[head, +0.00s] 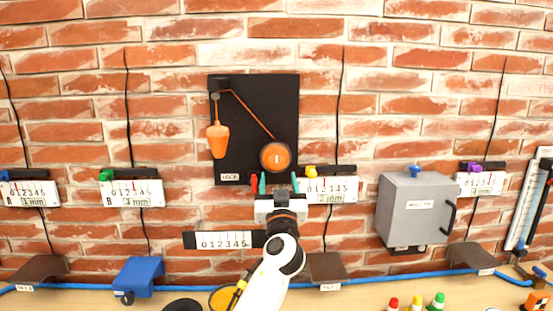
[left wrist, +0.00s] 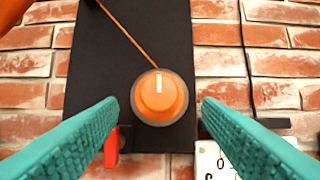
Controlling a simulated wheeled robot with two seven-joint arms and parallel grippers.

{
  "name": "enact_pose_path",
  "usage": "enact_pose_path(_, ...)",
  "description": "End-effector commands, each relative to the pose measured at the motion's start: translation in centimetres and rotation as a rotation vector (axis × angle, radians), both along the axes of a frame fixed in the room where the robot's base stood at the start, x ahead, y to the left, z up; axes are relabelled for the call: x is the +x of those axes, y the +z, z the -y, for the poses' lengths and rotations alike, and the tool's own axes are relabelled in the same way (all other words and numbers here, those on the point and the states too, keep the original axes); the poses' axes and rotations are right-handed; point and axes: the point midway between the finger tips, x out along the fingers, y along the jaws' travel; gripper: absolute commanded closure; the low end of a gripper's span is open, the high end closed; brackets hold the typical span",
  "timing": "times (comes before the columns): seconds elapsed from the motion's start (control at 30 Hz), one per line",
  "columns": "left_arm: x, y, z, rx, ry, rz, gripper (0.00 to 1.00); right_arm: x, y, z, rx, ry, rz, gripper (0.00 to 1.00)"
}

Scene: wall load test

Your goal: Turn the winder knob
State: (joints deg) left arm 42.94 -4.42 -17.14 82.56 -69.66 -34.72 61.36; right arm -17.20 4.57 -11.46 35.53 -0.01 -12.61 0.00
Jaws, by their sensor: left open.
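The winder knob (head: 275,156) is a round orange knob with a white mark, low on the right of a black wall panel (head: 240,110). An orange cord runs from it up to a holder at the panel's top left, where an orange weight (head: 218,141) hangs. My left gripper (head: 278,185) is just below the knob in the head view. In the left wrist view the knob (left wrist: 159,97) shows ahead, its white mark pointing up, between the open teal fingers (left wrist: 160,125). The fingers do not visibly touch it. My right gripper is not in view.
A red lever (left wrist: 111,147) sits by the "LOCK" label (head: 230,177), left of the fingers. Numbered gauges such as the right one (head: 331,189) flank the panel. A grey box (head: 416,209) hangs at right. Small coloured cones (head: 416,303) stand on the table.

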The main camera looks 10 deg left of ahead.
Motion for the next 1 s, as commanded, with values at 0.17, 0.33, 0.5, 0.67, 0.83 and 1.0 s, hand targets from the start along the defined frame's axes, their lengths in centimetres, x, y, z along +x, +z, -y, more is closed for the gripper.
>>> enact_pose_path(0.17,3.3,1.8,-1.1,0.003,0.002,-0.001,0.41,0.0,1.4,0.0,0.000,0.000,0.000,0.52)
enact_pose_path(0.33,5.4,2.5,-1.6,0.002,0.003,-0.002,0.41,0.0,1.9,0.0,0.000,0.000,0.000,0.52)
enact_pose_path(0.5,6.4,2.8,-1.9,-0.001,0.001,-0.002,0.41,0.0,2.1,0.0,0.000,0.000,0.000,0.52)
enact_pose_path(0.67,6.6,2.8,-2.0,0.000,0.001,-0.001,0.41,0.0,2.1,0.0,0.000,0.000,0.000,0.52)
enact_pose_path(0.83,6.6,2.8,-2.0,-0.001,0.002,-0.002,0.41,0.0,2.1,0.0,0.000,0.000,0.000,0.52)
enact_pose_path(1.0,6.6,2.8,-2.0,-0.001,0.002,-0.002,0.69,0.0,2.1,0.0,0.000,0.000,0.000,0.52)
